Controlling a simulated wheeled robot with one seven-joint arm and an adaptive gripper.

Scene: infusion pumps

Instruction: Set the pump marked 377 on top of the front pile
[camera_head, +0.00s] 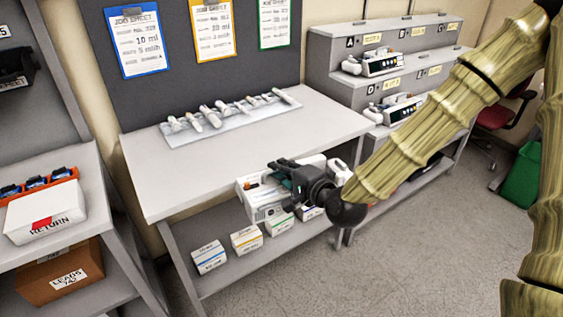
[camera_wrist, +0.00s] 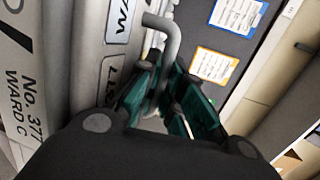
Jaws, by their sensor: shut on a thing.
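The pump marked 377 (camera_wrist: 28,90) fills the left of the wrist view, with its "No. 377 WARD C" label close to the camera. In the head view a white pump body (camera_head: 258,197) shows at the front edge of the grey table, partly behind my gripper (camera_head: 290,178). In the wrist view the teal fingers of my gripper (camera_wrist: 163,90) are closed around a grey bent handle (camera_wrist: 170,42) beside the pump. More white casing (camera_head: 312,163) shows behind my gripper. I cannot tell whether it is another pump, or whether the held pump touches anything below. No separate front pile is clear.
A clear tray of syringes (camera_head: 230,118) lies at the back of the table (camera_head: 160,190). Pumps (camera_head: 375,63) stand on the lettered grey rack at right. Small cartons (camera_head: 246,239) sit on the lower shelf. The table's left and middle are bare.

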